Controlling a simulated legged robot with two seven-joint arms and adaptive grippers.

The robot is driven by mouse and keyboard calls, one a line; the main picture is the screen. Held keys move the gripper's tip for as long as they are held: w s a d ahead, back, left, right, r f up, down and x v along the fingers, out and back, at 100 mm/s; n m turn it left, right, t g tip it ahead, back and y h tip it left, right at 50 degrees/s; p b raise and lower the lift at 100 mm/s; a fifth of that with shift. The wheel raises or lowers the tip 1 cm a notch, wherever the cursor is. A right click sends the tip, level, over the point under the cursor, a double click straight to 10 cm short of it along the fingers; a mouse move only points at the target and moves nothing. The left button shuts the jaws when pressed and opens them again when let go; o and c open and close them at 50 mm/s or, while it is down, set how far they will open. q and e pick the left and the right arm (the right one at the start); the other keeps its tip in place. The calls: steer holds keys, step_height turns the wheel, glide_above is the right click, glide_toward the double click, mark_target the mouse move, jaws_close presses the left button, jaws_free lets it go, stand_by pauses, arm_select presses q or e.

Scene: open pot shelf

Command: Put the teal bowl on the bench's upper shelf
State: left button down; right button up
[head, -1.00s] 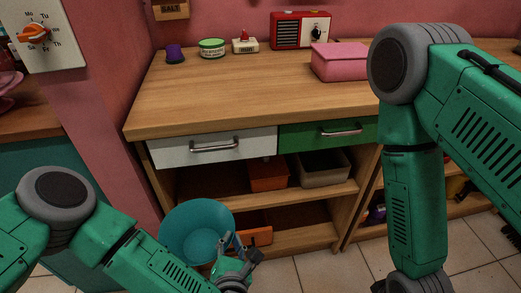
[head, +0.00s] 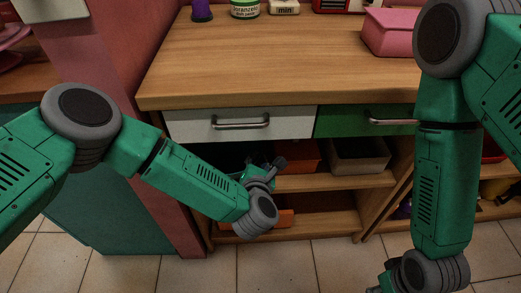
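The bench's upper shelf (head: 345,182) lies below the white and green drawers. My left gripper (head: 270,168) is at its front, left of an orange bin, and points into the opening under the white drawer. The teal bowl cannot be made out for certain; my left forearm covers much of the left part of the shelf. Some teal shows beside the gripper, but I cannot tell bowl from gripper there. The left fingers are too small and overlapped to read. My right gripper (head: 374,290) is barely in view at the bottom edge, its fingers mostly cut off.
The orange bin (head: 297,156) and a beige bin (head: 360,157) fill the upper shelf's middle and right. An orange item (head: 285,217) is on the lower shelf. The white drawer (head: 240,124) and green drawer (head: 365,120) are shut. The worktop's middle is clear.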

mark_target(260, 146)
arm_select(q)
steer(key=shift+w+d, duration=0.1)
steer(key=shift+w, duration=0.6)
steer(key=w, duration=0.1)
steer(key=w+b, duration=0.1)
steer(key=w, duration=0.2)
steer(key=shift+w+d+b, duration=0.1)
steer(key=shift+d+b, duration=0.15)
steer(key=shift+b, duration=0.1)
steer(key=shift+f+b, duration=0.35)
steer(key=shift+f, duration=0.45)
steer(key=shift+r, duration=0.1)
steer(key=c, duration=1.7)
jaws_free()
